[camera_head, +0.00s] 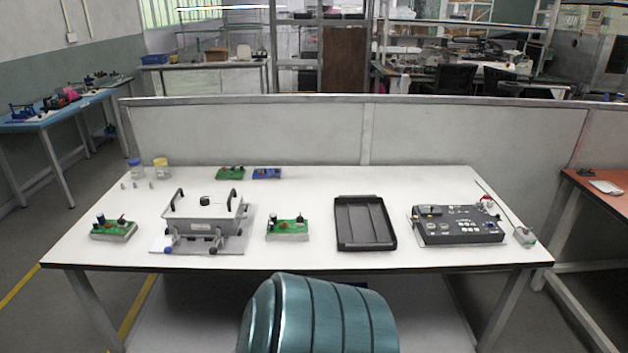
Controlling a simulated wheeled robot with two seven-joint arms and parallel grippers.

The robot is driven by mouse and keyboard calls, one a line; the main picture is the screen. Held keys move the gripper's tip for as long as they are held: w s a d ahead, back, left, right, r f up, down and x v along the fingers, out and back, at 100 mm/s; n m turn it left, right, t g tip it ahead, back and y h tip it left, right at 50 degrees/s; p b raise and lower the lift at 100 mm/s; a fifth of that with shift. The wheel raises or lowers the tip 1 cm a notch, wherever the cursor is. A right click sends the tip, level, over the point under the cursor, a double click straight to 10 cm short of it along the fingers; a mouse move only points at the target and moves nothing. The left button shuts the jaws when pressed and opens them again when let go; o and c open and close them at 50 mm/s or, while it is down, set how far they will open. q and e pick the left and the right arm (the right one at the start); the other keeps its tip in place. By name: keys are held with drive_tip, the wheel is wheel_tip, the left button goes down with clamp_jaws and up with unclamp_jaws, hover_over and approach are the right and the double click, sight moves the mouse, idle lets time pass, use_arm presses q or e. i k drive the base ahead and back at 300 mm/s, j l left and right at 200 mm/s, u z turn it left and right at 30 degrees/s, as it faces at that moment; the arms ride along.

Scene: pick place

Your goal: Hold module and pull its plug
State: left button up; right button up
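A dark grey panel box (470,238) with buttons and small parts on top sits at the right of the white table; it may be the module. A red and white part (487,203) stands at its back right corner, too small to tell whether it is the plug. A thin rod or cable runs near that corner to a pale green and white piece (525,236) at the table's right edge. Other candidates are green circuit boards with parts on them, one at the left (114,229) and one in the middle (287,228). Neither of my grippers is in view.
A grey metal fixture with black handles (203,224) stands on a plate left of centre. An empty black tray (364,222) lies right of centre. A green board (230,173), a blue board (266,173) and jars (161,169) are at the back. A partition (270,135) stands behind the table.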

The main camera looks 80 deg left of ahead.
sight(106, 230)
drive_tip(key=j+u, duration=0.15)
drive_tip(key=u, duration=1.25)
drive_tip(key=j+u, duration=0.4)
drive_tip(key=i+j+u, duration=0.15)
drive_tip(key=j+u, duration=0.25)
drive_tip(key=i+j+u, duration=0.15)
drive_tip(key=u, duration=0.25)
drive_tip(key=i+j+u, duration=0.15)
drive_tip(key=i+j, duration=0.2)
drive_tip(key=j, duration=0.15)
drive_tip(key=i+j+u, duration=0.1)
drive_tip(key=i+j, duration=0.3)
drive_tip(key=j, duration=0.1)
